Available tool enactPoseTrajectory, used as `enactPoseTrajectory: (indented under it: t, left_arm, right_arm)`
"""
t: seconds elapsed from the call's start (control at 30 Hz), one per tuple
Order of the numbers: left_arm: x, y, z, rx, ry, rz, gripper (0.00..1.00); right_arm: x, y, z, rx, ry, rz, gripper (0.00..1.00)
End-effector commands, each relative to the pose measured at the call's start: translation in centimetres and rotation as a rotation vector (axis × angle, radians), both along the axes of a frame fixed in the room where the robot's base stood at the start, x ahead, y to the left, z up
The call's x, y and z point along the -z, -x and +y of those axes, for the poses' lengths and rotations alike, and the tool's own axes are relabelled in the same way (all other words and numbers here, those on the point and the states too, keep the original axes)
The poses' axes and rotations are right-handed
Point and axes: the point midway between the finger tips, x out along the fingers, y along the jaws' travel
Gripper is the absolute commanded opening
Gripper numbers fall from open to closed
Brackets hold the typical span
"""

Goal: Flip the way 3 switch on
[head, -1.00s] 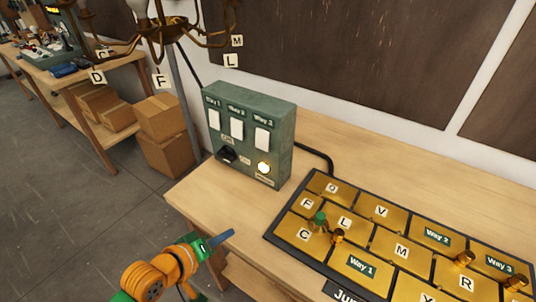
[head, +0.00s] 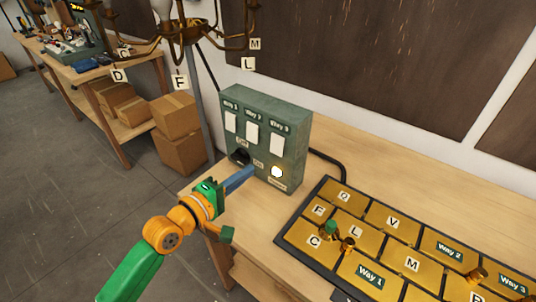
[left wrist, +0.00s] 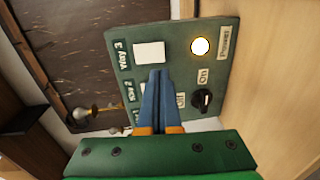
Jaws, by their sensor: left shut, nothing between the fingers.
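The green switch box (head: 297,150) stands upright on the wooden bench with three white switches labelled Way 1, Way 2 and Way 3. The Way 3 switch (head: 277,145) is the rightmost in the head view; in the left wrist view it (left wrist: 149,52) lies just beyond my fingertips. I cannot tell its position. My left gripper (head: 249,170) is shut and empty, its blue fingers pointing at the box's lower front. In the left wrist view the fingertips (left wrist: 159,73) overlap the panel beside the Way 3 switch; contact is unclear. My right gripper is not in view.
A black knob (left wrist: 203,98) sits beside the On label, with a lit round Power lamp (head: 277,172) near it. A brass-plated junction board (head: 283,238) lies to the right. A brass chandelier (head: 187,30) with letter tags hangs above left of the box.

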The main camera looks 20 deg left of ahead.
Motion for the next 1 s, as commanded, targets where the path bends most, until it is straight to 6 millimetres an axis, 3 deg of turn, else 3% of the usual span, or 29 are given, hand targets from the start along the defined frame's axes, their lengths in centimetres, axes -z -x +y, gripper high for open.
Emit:
enactPoseTrajectory:
  t: [0.2, 0.4, 0.87, 1.0]
  left_arm:
    - [0.4, -4.5, -1.6, -0.001, 0.002, -0.002, 0.00]
    - [0.9, -7.4, -2.7, 0.000, 0.000, 0.000, 0.00]
    - [1.2, -8.4, -3.1, 0.000, 0.000, 0.001, 0.00]
    - [2.2, -8.8, -3.2, 0.000, 0.012, -0.033, 0.00]
  right_arm:
    - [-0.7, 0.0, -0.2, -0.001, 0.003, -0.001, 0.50]
    - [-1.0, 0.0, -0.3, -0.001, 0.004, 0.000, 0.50]
    - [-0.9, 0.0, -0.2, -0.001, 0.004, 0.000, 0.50]
    - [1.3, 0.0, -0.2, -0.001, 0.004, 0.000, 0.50]
